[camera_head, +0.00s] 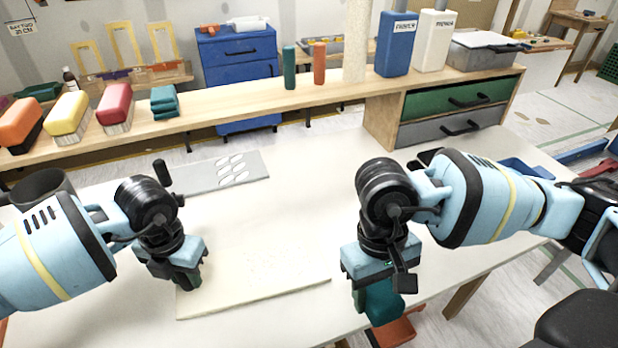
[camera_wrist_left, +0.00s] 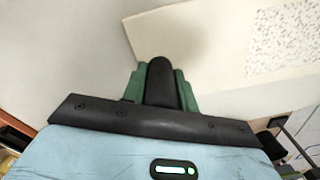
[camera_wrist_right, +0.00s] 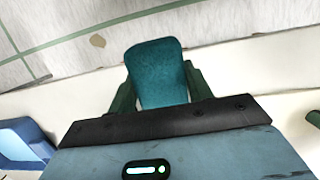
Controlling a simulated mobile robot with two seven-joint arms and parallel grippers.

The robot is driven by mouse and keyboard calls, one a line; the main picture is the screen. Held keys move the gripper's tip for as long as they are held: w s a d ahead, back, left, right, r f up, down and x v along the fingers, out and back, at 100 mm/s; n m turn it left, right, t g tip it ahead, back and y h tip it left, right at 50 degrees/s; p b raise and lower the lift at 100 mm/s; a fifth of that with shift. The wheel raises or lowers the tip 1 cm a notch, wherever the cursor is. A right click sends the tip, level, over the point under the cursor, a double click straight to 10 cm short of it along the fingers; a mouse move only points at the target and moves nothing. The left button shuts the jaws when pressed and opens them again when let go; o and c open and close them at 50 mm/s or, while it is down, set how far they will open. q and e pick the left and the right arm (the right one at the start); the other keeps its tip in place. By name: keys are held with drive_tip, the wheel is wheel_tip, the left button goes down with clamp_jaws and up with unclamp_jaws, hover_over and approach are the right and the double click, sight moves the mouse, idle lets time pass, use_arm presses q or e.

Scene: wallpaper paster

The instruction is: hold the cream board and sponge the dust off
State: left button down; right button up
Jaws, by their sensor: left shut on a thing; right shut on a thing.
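The cream board (camera_head: 262,285) lies on the white table, with small specks of dust on its surface. In the left wrist view the board (camera_wrist_left: 205,42) runs up from the fingers, with a dense speckled patch (camera_wrist_left: 286,42) at the right. My left gripper (camera_head: 188,280) is shut on the board's left edge; the pinched edge is mostly hidden by the fingers. My right gripper (camera_head: 378,285) is shut on a teal sponge (camera_head: 382,304), to the right of the board and apart from it, over the table's front edge. The sponge (camera_wrist_right: 157,72) also shows in the right wrist view.
A grey plate with pale ovals (camera_head: 215,172) lies behind the board. A dark cylindrical container (camera_head: 42,188) stands at the left. A shelf (camera_head: 225,118) behind the table carries brushes, folded teal cloths (camera_head: 164,102) and bottles. Bare table (camera_head: 310,190) lies between my arms.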

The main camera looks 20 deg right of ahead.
drive_tip(key=w+a+r+m+t+y, duration=0.1)
drive_tip(key=w+a+r+m, duration=0.3)
drive_tip(key=w+a+m, duration=0.8)
drive_tip(key=shift+w+a+m+t+y, duration=0.35)
drive_tip(key=shift+a+m+t, duration=0.35)
drive_tip(key=shift+a+m, duration=1.25)
drive_tip(key=shift+s+d+m, duration=0.1)
drive_tip(key=shift+d+m, duration=0.35)
drive_tip(key=shift+f, duration=3.25)
